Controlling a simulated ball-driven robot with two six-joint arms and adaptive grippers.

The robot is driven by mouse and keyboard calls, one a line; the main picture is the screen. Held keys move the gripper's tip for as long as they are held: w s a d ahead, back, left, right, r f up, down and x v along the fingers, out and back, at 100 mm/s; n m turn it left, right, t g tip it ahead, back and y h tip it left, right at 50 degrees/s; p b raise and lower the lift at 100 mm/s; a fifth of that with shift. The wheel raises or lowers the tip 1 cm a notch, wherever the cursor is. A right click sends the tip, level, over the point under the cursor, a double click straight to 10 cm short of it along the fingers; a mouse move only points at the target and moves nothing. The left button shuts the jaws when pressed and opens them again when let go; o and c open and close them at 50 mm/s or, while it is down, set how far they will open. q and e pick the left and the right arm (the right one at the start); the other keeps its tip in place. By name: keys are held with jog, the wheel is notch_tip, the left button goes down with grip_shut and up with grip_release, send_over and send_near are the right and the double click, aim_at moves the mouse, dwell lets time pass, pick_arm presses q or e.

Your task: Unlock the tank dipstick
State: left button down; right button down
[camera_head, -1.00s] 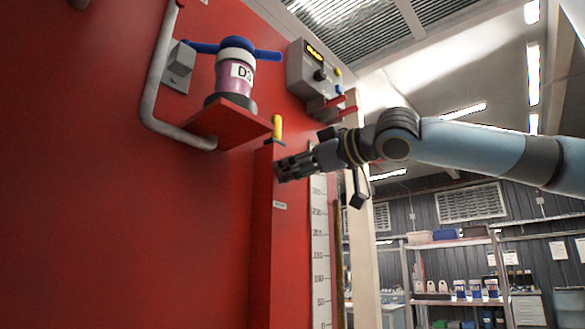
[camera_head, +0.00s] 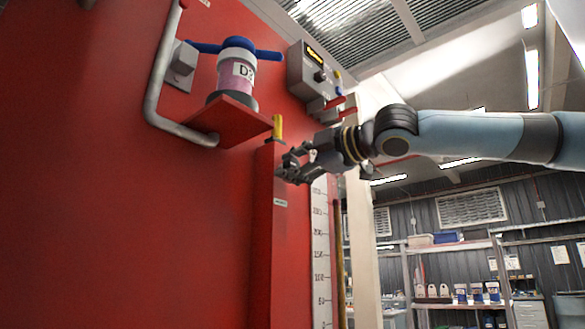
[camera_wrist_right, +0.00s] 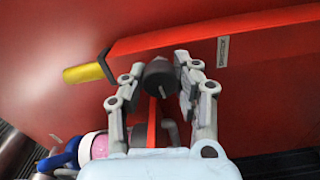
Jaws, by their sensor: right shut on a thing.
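A tall, narrow red housing (camera_head: 262,240) stands against the red wall. A yellow handle (camera_head: 277,127) sticks up at its top; it also shows at the left in the wrist view (camera_wrist_right: 83,73). My right gripper (camera_head: 286,166) is at the upper part of the housing, below the yellow handle. In the wrist view its fingers (camera_wrist_right: 158,80) are shut on a dark round knob (camera_wrist_right: 160,76) with a pale line on its face. In the head view the fingers hide the knob. A small label (camera_wrist_right: 223,50) is on the housing beside the gripper. My left gripper is out of view.
A red shelf (camera_head: 232,122) with a pink and blue canister (camera_head: 236,72) juts out at the upper left, beside a bent grey pipe (camera_head: 155,95). A control box (camera_head: 310,70) is above the gripper. A white level scale (camera_head: 321,260) runs down beside the housing.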

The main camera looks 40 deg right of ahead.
pick_arm(q)
jog(key=shift+f, duration=0.15)
pick_arm(e)
jog(key=shift+n, duration=0.6)
jog(key=c, duration=0.9)
grip_release()
jog(key=shift+c, duration=0.2)
pick_arm(q)
jog(key=shift+a, duration=0.1)
